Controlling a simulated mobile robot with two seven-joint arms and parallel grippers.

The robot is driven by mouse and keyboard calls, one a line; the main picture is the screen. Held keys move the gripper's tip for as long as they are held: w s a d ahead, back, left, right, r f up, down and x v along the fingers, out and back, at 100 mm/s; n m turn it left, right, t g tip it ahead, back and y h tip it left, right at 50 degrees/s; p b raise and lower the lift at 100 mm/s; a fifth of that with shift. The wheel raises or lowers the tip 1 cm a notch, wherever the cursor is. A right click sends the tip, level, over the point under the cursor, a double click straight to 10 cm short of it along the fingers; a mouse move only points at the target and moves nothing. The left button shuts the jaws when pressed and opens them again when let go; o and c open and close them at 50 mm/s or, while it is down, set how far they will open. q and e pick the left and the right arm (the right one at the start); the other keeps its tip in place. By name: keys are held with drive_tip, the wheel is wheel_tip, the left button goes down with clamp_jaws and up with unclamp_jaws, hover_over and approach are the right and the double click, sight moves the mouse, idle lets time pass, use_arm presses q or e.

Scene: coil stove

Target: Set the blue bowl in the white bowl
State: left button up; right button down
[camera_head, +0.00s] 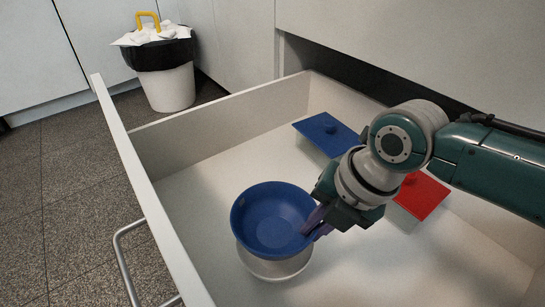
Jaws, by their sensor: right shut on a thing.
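The blue bowl (268,216) is upright in the open drawer, held at its right rim by my right gripper (313,222), which is shut on it. The white bowl (277,270) is directly below the blue bowl. Only its lower front and side wall show; the blue bowl hides its rim and inside. I cannot tell whether the two bowls touch. My left gripper is not in view.
The drawer (205,205) is open, with raised walls around the bowls. A blue lid (322,131) and a red lid (422,194) lie behind, near my right arm. A trash bin (167,84) stands outside on the floor.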

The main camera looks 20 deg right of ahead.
sight(311, 251)
drive_tip(key=shift+f+b, duration=1.3)
drive_tip(key=shift+f, duration=0.65)
drive_tip(key=shift+f, duration=0.25)
drive_tip(key=c, duration=1)
unclamp_jaws()
drive_tip(key=shift+r, duration=0.1)
